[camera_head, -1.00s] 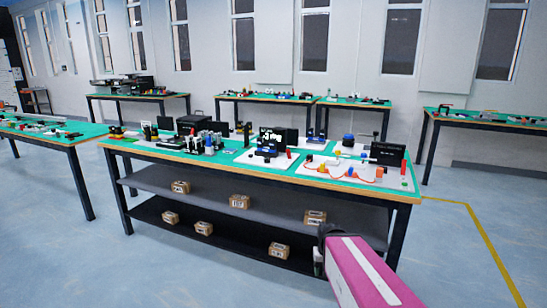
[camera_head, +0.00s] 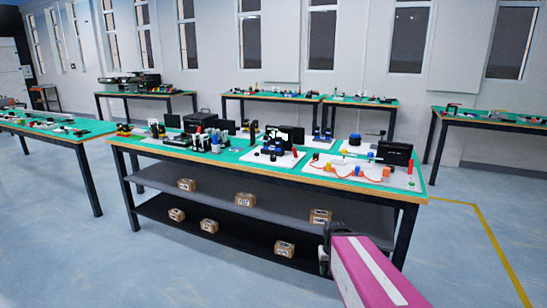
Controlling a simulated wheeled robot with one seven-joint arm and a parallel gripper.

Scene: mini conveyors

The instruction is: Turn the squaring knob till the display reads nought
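A small black display (camera_head: 281,135) with white marks stands on the near bench, at its middle; the reading is too small to make out. A low dark and blue device (camera_head: 273,153) sits on a white plate in front of it. I cannot pick out the squaring knob for certain at this size. My pink arm reaches in from the bottom right, in front of the bench. Its dark end (camera_head: 325,250) is low, near the bench's lower shelves and well apart from the display. The fingers cannot be made out, so I cannot tell if the gripper is open or shut.
The near bench (camera_head: 232,163) has a green top crowded with small devices and two dark shelves holding several cardboard boxes (camera_head: 245,200). Other benches stand at left (camera_head: 62,134), behind and at right (camera_head: 490,123). The blue-grey floor (camera_head: 120,275) is clear in front.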

